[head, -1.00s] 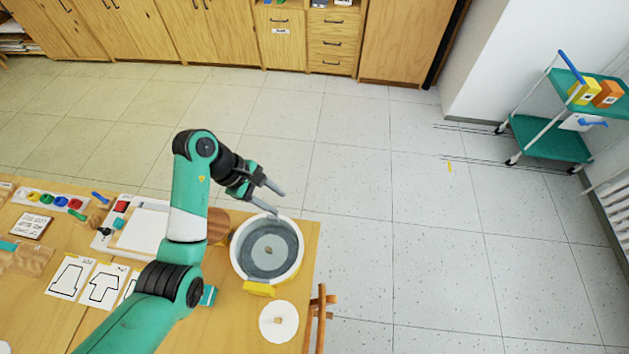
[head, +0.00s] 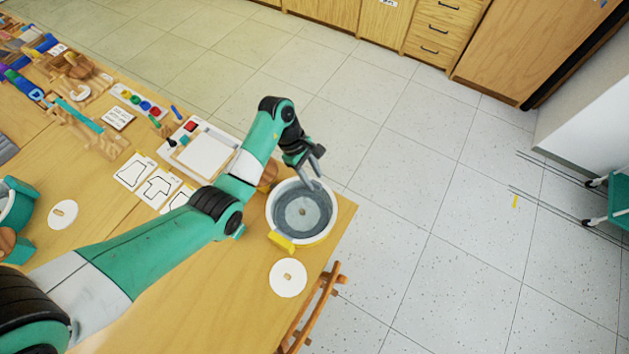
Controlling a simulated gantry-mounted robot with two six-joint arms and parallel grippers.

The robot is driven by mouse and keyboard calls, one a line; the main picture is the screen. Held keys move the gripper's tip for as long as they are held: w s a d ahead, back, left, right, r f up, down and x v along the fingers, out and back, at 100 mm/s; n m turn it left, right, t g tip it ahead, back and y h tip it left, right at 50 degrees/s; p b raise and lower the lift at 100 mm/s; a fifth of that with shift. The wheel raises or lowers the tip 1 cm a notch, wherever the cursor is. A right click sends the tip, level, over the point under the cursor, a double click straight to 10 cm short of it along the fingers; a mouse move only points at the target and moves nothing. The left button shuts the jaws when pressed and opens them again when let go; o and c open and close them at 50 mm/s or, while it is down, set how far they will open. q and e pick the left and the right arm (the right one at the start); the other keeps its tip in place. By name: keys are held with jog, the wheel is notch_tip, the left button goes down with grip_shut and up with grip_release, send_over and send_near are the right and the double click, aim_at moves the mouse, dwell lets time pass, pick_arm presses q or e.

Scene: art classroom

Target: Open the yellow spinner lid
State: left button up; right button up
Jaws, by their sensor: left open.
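The spinner is a round white bowl (head: 330,234) near the table's right corner, with a yellow tab (head: 281,241) on its near left side. A clear bluish lid (head: 292,224) seems to cover the bowl, with a small knob or peg at its middle. My left gripper (head: 317,168) is open and empty, its fingers pointing down at the bowl's far rim. I cannot tell whether a fingertip touches the rim. My right gripper is out of view.
A white disc (head: 288,278) lies in front of the bowl. A wooden frame (head: 316,308) stands at the table's right edge. A white tray (head: 205,153), shape cards (head: 134,171) and a teal object (head: 17,205) with another white disc (head: 63,214) are further left.

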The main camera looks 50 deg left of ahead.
pick_arm(q)
jog(key=shift+x, duration=0.85)
jog(key=shift+r, duration=0.1)
grip_shut()
dwell(0.7)
